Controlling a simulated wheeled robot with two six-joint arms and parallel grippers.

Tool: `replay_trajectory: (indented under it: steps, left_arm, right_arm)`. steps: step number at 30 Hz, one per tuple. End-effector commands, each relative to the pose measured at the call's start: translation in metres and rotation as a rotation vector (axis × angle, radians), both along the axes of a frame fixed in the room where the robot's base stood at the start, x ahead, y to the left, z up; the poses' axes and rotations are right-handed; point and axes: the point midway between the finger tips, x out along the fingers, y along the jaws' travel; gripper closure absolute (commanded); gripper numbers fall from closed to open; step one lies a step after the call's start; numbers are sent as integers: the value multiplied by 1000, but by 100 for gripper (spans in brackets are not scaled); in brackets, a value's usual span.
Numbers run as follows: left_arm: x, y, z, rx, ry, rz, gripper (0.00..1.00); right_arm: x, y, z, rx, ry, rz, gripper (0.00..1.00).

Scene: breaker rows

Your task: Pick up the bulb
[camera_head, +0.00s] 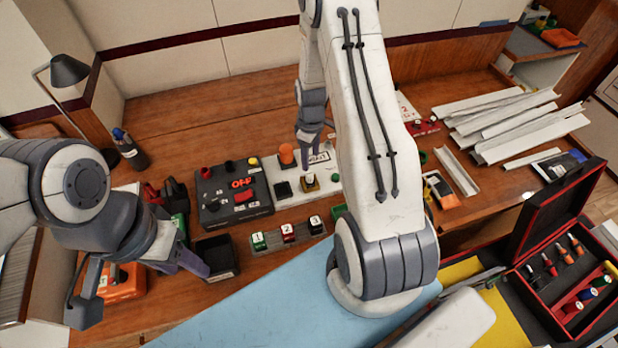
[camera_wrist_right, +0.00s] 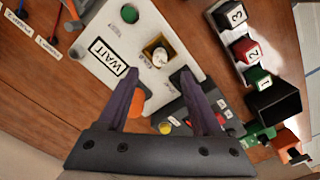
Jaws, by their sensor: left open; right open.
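A small pale bulb in a brass-coloured socket stands on a white panel; I take this to be the bulb (camera_wrist_right: 157,50), and it also shows in the head view (camera_head: 309,179). My right gripper (camera_wrist_right: 158,74) is open and empty above the panel (camera_wrist_right: 172,28), its fingers pointing toward the bulb and apart from it. In the head view the right gripper (camera_head: 309,138) is partly hidden by its own arm, just behind the bulb. My left gripper (camera_head: 143,292) is open and empty at the lower left, away from the bulb.
An orange dome (camera_head: 286,154) and a WAIT label (camera_head: 318,157) sit close to the bulb. A dark OFF box (camera_head: 233,210) stands left. Numbered blocks (camera_head: 288,231) and an empty black bin (camera_head: 215,258) are in front. White channel strips (camera_head: 505,120) lie right.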

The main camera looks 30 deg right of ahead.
Motion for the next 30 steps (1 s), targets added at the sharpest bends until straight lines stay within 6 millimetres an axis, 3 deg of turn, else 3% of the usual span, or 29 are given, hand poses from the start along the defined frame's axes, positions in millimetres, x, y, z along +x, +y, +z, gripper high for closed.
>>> replay_trajectory:
  steps: [6,14,24,30]
  left_arm:
    - [0,0,10,0,0,0,50]
    - [0,0,17,0,0,0,50]
    - [0,0,37,0,0,-3,50]
    - [0,0,37,0,0,-4,50]
  right_arm:
    - [0,2,-31,2,3,2,34]
    - [1,3,-47,2,3,3,34]
    - [3,3,-86,1,2,2,34]
    - [3,2,-93,0,0,2,34]
